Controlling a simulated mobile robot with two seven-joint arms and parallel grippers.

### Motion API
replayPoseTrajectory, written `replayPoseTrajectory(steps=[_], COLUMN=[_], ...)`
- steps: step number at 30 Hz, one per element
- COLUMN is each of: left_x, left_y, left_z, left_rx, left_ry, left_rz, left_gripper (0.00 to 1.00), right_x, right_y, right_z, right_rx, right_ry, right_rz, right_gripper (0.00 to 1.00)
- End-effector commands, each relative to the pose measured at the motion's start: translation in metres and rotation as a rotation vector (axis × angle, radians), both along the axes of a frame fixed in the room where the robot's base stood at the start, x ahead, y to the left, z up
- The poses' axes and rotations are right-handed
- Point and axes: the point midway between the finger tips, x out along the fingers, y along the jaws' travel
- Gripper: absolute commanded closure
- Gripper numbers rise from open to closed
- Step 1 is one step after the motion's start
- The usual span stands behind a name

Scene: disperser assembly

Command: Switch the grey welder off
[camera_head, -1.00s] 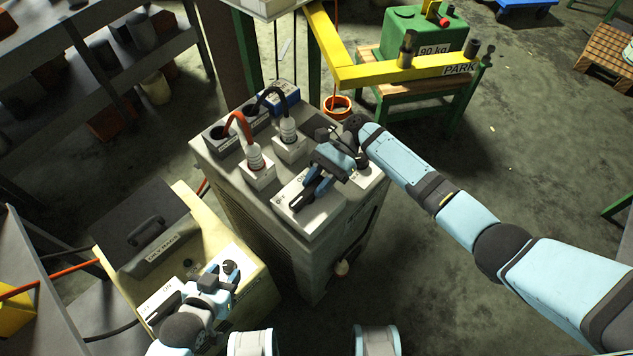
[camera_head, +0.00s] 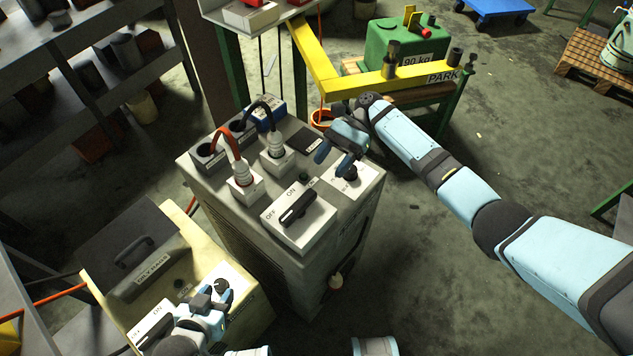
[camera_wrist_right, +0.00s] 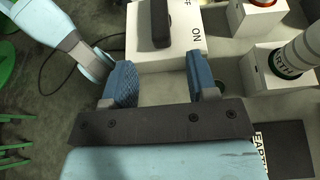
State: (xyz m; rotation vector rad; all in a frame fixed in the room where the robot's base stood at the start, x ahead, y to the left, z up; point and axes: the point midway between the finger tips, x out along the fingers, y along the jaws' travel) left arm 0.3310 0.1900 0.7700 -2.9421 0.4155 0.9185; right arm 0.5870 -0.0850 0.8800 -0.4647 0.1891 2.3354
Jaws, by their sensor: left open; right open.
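The grey welder (camera_head: 330,262) stands in the middle of the head view. On its top front is a white switch box (camera_head: 275,231) marked OFF and ON, with a black lever (camera_head: 299,208). The lever lies diagonally, parallel to the line of the two labels; I cannot tell which end is its pointer. My right gripper (camera_head: 333,160) is open and empty, behind the switch box and apart from the lever. In the right wrist view the open fingers (camera_wrist_right: 158,75) face the box and lever (camera_wrist_right: 160,22). My left gripper (camera_head: 212,294) is open over the cream machine (camera_head: 253,315).
Red and black cables plug into white sockets (camera_head: 244,187) on the welder top. A small black knob (camera_head: 348,174) sits on a plate right of the switch box. A yellow beam (camera_head: 400,77) and green weight (camera_head: 400,45) stand behind.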

Motion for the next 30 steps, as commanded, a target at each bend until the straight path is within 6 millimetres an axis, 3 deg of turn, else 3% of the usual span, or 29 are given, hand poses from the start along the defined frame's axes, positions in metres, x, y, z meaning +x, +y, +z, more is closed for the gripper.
replayPoseTrajectory(steps=[9, 30], left_x=[0.001, 0.004], left_y=[-0.001, 0.000], left_z=[-0.002, 0.000], left_rx=[-0.003, -0.004], left_ry=[0.003, -0.005], left_rz=[0.003, 0.003], left_gripper=[0.57, 0.57], right_x=[0.023, 0.023], right_y=[-0.022, -0.023], right_z=[0.013, 0.013], right_rx=[0.001, 0.001], right_ry=[0.001, 0.001], right_rz=[0.000, 0.000], right_gripper=[0.47, 0.47])
